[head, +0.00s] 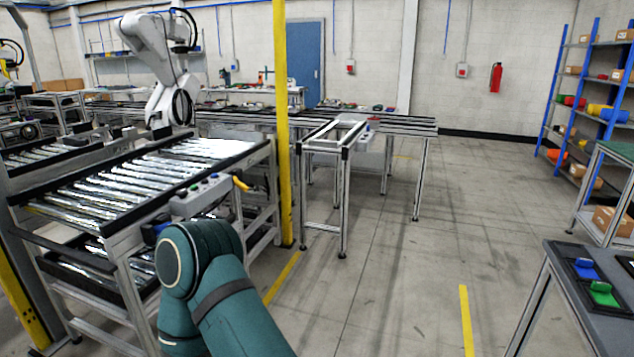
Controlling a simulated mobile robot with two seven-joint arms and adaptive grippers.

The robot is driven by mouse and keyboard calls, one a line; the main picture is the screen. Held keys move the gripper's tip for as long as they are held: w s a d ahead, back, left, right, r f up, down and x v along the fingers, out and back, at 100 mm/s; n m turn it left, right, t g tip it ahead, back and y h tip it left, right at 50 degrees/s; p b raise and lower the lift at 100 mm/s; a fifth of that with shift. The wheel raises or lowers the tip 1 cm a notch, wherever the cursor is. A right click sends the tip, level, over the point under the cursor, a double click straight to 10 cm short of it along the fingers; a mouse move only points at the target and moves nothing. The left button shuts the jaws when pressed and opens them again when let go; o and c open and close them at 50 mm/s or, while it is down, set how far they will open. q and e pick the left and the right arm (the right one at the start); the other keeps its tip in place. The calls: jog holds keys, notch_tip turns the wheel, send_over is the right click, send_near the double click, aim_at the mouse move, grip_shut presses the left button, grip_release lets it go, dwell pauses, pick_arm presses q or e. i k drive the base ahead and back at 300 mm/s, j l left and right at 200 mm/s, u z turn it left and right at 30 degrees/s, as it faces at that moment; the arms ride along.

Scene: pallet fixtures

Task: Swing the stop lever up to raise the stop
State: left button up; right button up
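A roller conveyor (235,160) stands at the left, with shiny metal rollers. A grey control box (197,201) with small coloured buttons is at its near right corner. A short yellow lever (241,184) sticks out from the right end of this box; it looks like the stop lever. The stop itself cannot be made out. My teal arm (235,312) rises from the bottom edge, and its rounded joint is just in front of and below the box. No gripper fingers show, so neither gripper can be placed relative to the lever.
A yellow post (281,120) stands just right of the lever. An empty metal frame table (345,153) is beyond it. A dark workbench (575,285) with blue and green parts is at the lower right. The floor between is clear.

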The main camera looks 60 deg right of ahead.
aim_at(240, 185)
jog(key=z, duration=1.5)
jog(key=i+l+z, duration=0.1)
jog(key=i, duration=0.65)
jog(key=i+l+z, duration=0.15)
jog(key=i, duration=0.6)
jog(key=i+j+z, duration=0.1)
jog(key=i, duration=0.65)
jog(key=i+z, duration=0.1)
jog(key=i, duration=0.65)
jog(key=i+j+z, duration=0.1)
jog(key=i, duration=0.65)
jog(key=j, duration=0.1)
